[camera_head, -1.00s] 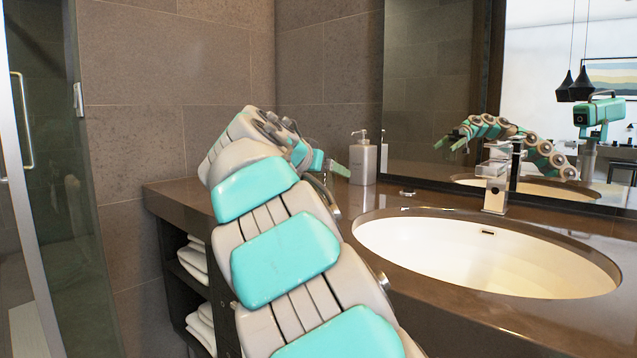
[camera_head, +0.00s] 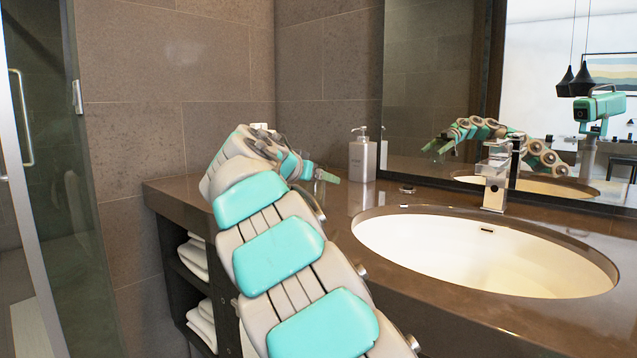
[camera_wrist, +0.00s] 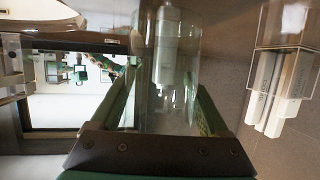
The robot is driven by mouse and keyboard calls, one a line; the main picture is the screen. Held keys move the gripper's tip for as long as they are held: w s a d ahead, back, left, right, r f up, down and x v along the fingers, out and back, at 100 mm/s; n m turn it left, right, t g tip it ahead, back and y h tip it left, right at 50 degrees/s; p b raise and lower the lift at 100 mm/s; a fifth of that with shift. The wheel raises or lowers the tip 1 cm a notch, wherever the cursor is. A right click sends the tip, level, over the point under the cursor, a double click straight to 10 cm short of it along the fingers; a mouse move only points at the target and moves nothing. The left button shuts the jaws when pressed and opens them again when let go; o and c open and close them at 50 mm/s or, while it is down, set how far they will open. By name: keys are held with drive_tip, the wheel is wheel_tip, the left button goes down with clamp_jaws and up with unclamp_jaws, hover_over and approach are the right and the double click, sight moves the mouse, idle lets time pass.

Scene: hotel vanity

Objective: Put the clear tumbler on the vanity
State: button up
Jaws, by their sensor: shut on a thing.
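The clear tumbler (camera_wrist: 168,112) is a see-through cylinder between the two green fingers of my gripper (camera_wrist: 165,88) in the wrist view. My gripper is shut on its sides. In the head view my gripper (camera_head: 325,176) is over the far left part of the brown vanity (camera_head: 395,195), left of the soap dispenser. The tumbler can hardly be made out there. I cannot tell whether its base touches the vanity top.
A grey soap dispenser (camera_head: 362,158) stands close to my gripper, by the mirror (camera_head: 430,80). A clear box with white items (camera_wrist: 285,75) shows in the wrist view. The sink (camera_head: 485,255) and faucet (camera_head: 495,180) are to the right. Towels (camera_head: 195,260) sit on shelves below.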

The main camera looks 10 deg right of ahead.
drive_tip(key=shift+f, duration=0.45)
drive_tip(key=shift+f, duration=0.2)
drive_tip(key=o, duration=1.4)
drive_tip(key=shift+r, duration=0.15)
drive_tip(key=shift+s+a+r, duration=0.1)
drive_tip(key=shift+s, duration=0.05)
drive_tip(key=b+v, duration=0.1)
drive_tip(key=v, duration=1)
drive_tip(key=shift+s+a, duration=0.25)
drive_tip(key=shift+r, duration=0.15)
